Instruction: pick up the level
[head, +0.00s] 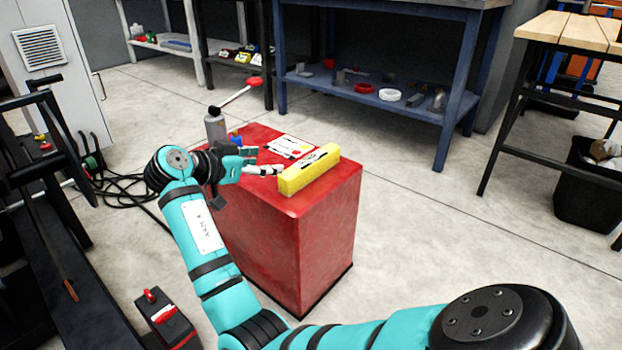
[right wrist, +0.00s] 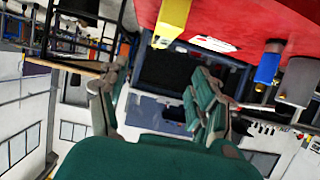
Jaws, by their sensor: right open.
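The level is a yellow bar (head: 309,170) with a dark label, lying along the right part of the red cabinet top (head: 262,137). In the right wrist view the end of the level (right wrist: 171,20) shows at the top, beside the red surface. My right gripper (head: 258,162) is just left of the level, low over the cabinet top and apart from the bar. Its fingers (right wrist: 155,98) are spread with nothing between them in the right wrist view. My left gripper is in neither view.
On the cabinet stand a grey cylinder (head: 215,127) and a small blue item (head: 236,139) behind my gripper; a printed sheet (head: 289,147) lies behind the level. A blue workbench (head: 380,98) stands behind. Floor right of the cabinet is clear.

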